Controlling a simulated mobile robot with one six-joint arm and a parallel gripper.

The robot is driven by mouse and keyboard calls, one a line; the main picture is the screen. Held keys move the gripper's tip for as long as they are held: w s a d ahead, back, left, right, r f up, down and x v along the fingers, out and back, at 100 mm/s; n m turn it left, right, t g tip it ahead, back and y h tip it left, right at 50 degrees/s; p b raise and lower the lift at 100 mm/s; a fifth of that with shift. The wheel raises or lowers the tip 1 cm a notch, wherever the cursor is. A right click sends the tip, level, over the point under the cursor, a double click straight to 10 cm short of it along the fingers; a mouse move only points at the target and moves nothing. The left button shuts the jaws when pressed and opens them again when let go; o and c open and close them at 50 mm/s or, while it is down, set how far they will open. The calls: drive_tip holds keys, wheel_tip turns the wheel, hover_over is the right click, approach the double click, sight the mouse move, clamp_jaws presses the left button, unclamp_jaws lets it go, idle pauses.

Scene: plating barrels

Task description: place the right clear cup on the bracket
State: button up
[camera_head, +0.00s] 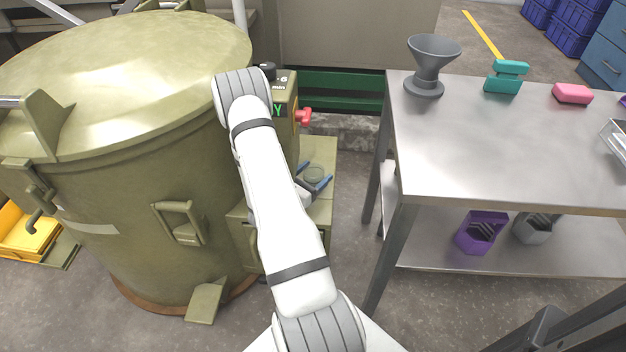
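A small clear cup (314,173) shows just right of my white arm, over the olive ledge (323,148) on the side of the big olive barrel. I see only this one clear cup, so I cannot tell whether it is the right one. My gripper (313,175) is at the cup, with one blue fingertip on each side of it. The gripper's body is mostly hidden behind my arm. I cannot tell whether the fingers press on the cup, or whether the cup rests on the ledge. I take the ledge as the likely bracket, but its form is partly covered.
The olive barrel (130,90) fills the left. A steel table (480,150) at right bears a grey funnel (432,62), a teal piece (506,77) and a pink block (572,94).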

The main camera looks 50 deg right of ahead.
drive_tip(key=c, duration=0.8)
drive_tip(key=shift+c, duration=0.2)
drive_tip(key=shift+a+r, duration=0.1)
